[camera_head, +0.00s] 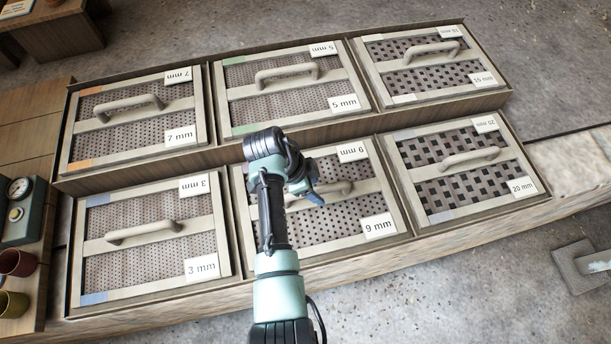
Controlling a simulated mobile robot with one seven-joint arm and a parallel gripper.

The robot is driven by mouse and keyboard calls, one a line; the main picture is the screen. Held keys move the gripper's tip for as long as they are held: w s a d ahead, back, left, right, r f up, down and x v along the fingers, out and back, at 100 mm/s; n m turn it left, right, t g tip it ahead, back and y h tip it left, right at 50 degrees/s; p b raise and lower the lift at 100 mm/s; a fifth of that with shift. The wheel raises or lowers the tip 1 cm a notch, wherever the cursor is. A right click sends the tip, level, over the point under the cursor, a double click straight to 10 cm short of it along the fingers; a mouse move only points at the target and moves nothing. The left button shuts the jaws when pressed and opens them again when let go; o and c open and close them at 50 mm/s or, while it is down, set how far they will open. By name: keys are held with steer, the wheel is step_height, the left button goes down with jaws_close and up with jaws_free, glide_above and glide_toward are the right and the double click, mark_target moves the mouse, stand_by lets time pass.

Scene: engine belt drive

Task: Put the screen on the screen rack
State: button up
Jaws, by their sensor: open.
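Several framed mesh screens with beige handles lie flat in a wooden compartmented frame (300,133). They are the 7 mm screen (140,103), the 5 mm screen (245,105), a coarser screen (455,78) at the upper right, the 3 mm screen (120,265), the 9 mm screen (345,220) and the 20 mm screen (440,183). I cannot tell whether this frame is the screen rack. My gripper (311,194) is open over the 9 mm screen, close to its handle (338,189). My arm hides part of that screen and handle. Contact cannot be told.
At the left edge, a wooden surface holds a green gauge box (20,208) and cups (16,263). A wooden table (52,28) stands at the upper left. A grey flat tool (580,265) lies at the lower right. The concrete floor beyond the frame is largely clear.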

steer(key=v, duration=1)
steer(key=w+r+n+t+y, duration=0.1)
steer(key=w+r+n+t, duration=0.1)
steer(key=w+r+t, duration=0.5)
steer(key=w+r+n+t+y, duration=0.1)
steer(key=w+r+n+y, duration=0.3)
steer(key=r, duration=0.7)
step_height(320, 180, up, 17)
steer(key=w+n+t+h, duration=0.1)
steer(key=n+t, duration=0.1)
steer(key=t, duration=0.5)
steer(key=s+d+r+n+t, duration=0.1)
steer(key=s+r+n+t, duration=0.1)
steer(key=s+r, duration=0.4)
steer(key=s+d+r+n+t, duration=0.1)
steer(key=s+r+t, duration=0.4)
steer(key=r, duration=0.7)
steer(key=s+d+r+n+t, duration=0.2)
steer(key=s+r+n+t, duration=0.1)
steer(key=s+r, duration=0.4)
step_height(320, 180, up, 3)
steer(key=shift+f+t, duration=0.1)
steer(key=shift+t, duration=0.4)
